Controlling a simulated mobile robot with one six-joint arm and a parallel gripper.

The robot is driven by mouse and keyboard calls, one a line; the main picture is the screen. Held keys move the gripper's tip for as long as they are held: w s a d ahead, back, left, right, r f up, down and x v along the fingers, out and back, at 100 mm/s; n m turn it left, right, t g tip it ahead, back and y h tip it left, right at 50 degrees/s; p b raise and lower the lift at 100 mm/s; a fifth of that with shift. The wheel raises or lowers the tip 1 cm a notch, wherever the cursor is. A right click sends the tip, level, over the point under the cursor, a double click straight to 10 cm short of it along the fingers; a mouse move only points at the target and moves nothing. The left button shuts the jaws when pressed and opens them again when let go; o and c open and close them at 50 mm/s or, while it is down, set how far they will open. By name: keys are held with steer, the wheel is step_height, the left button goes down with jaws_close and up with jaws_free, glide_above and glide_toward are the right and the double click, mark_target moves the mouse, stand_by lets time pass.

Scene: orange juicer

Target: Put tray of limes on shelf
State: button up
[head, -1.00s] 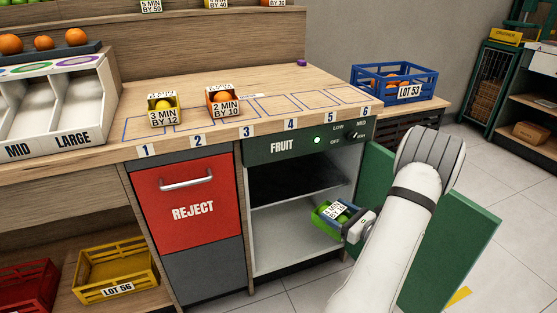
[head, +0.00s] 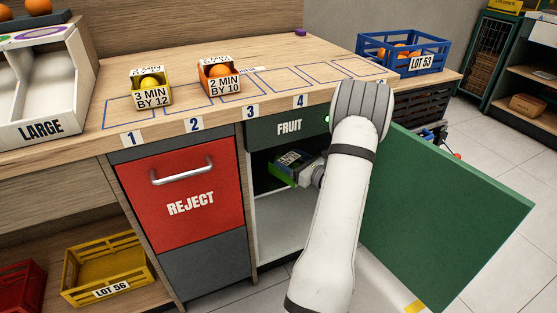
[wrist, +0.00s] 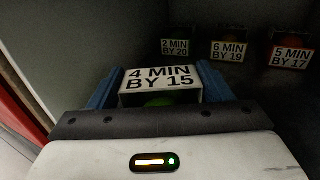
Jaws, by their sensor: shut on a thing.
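My gripper (wrist: 160,98) is shut on the tray of limes (wrist: 158,80), whose label reads "4 MIN BY 15" in the wrist view. A bit of green shows under the label. In the head view the green tray (head: 288,172) is inside the open FRUIT cabinet, at the height of its upper shelf. The shelf (wrist: 210,80) is dark, and whether the tray touches it I cannot tell. My arm hides the right side of the cabinet opening.
Several labelled trays stand deeper in the cabinet, such as "2 MIN BY 20" (wrist: 175,47), "6 MIN BY 19" (wrist: 229,50) and "5 MIN BY 17" (wrist: 291,57). The green cabinet door (head: 440,215) stands open at right. The red REJECT bin (head: 190,205) is at left.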

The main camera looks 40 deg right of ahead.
mark_target(277, 152)
steer(key=w, duration=0.3)
steer(key=shift+w+a+b, duration=0.1)
steer(key=shift+a+b, duration=0.15)
steer(key=shift+b, duration=0.15)
steer(key=w, duration=0.1)
steer(key=w+b, duration=0.1)
steer(key=w, duration=0.1)
steer(key=shift+a+f, duration=0.1)
steer(key=shift+a, duration=0.2)
steer(key=shift+d+f+b, duration=0.1)
steer(key=shift+f+b, duration=0.35)
steer(key=shift+f, duration=0.3)
steer(key=shift+r, duration=0.15)
steer(key=shift+s+f, duration=0.1)
steer(key=shift+f, duration=0.15)
steer(key=o, duration=1.2)
steer(key=shift+c, duration=0.2)
